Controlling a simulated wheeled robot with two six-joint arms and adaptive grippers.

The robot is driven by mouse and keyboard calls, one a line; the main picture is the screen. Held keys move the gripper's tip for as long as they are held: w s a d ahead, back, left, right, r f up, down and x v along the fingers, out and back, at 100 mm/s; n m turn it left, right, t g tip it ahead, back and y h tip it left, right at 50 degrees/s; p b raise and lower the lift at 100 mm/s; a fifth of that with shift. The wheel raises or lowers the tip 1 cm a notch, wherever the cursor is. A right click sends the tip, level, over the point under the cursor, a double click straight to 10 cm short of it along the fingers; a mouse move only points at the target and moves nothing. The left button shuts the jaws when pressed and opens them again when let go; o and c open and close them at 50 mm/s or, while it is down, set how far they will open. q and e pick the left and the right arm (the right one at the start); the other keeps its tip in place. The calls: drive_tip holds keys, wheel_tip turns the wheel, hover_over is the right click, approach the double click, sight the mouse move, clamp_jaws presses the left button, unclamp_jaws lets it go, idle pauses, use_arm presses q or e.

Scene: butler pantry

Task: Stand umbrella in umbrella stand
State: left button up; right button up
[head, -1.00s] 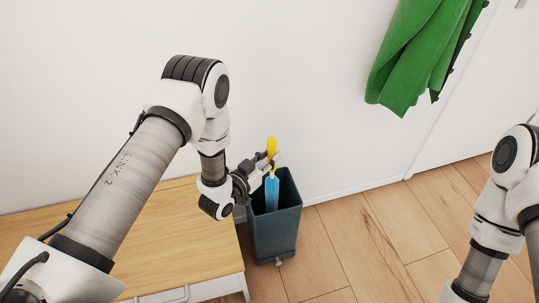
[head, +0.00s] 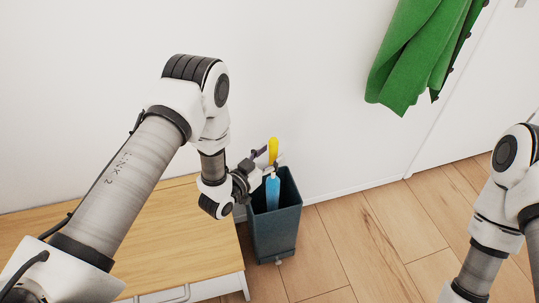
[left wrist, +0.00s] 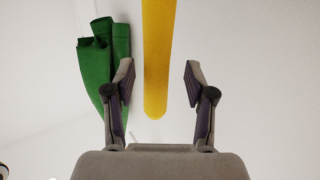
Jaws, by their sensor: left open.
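The umbrella has a yellow handle (head: 273,150) and a blue body (head: 272,192). It stands close to upright inside the dark blue-grey umbrella stand (head: 275,228), its lower end hidden by the stand's walls. My left gripper (head: 268,158) is at the stand's top, beside the umbrella where the yellow handle meets the blue part. In the left wrist view the gripper's two fingers (left wrist: 158,85) are spread apart, with the yellow handle (left wrist: 158,50) between them and clear space on both sides. My right gripper is out of view; only part of that arm shows at the right.
A wooden-topped bench (head: 185,245) stands left of the stand, close beside it. A white wall (head: 310,90) is right behind. A green garment (head: 415,55) hangs at the upper right. The wooden floor (head: 380,240) right of the stand is clear.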

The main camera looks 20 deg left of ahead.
use_arm(q)
drive_tip(key=v, duration=1.2)
idle(0.5)
drive_tip(key=s+f+g+y, duration=0.1)
drive_tip(key=s+f+g, duration=0.3)
drive_tip(key=s, duration=0.1)
drive_tip(key=s+f+n+g+y, duration=0.1)
drive_tip(key=s+f+g+y, duration=0.1)
drive_tip(key=s+f+g, duration=0.1)
drive_tip(key=s+a+f+n+g+y, duration=0.1)
drive_tip(key=s+f+g, duration=0.3)
drive_tip(key=s+f, duration=0.2)
drive_tip(key=shift+s+a+f+g+y, duration=0.1)
drive_tip(key=shift+s+f+g+y, duration=0.2)
drive_tip(key=shift+s, duration=0.1)
drive_tip(key=s+g, duration=0.1)
drive_tip(key=s, duration=0.1)
drive_tip(key=s+a+n+g, duration=0.1)
drive_tip(key=s, duration=0.2)
drive_tip(key=s+a+f+n+g+y, duration=0.1)
drive_tip(key=s+g, duration=0.1)
drive_tip(key=s, duration=0.1)
drive_tip(key=shift+f, duration=0.1)
wheel_tip(320, 180, up, 16)
drive_tip(key=p, duration=1.6)
drive_tip(key=shift+r, duration=0.25)
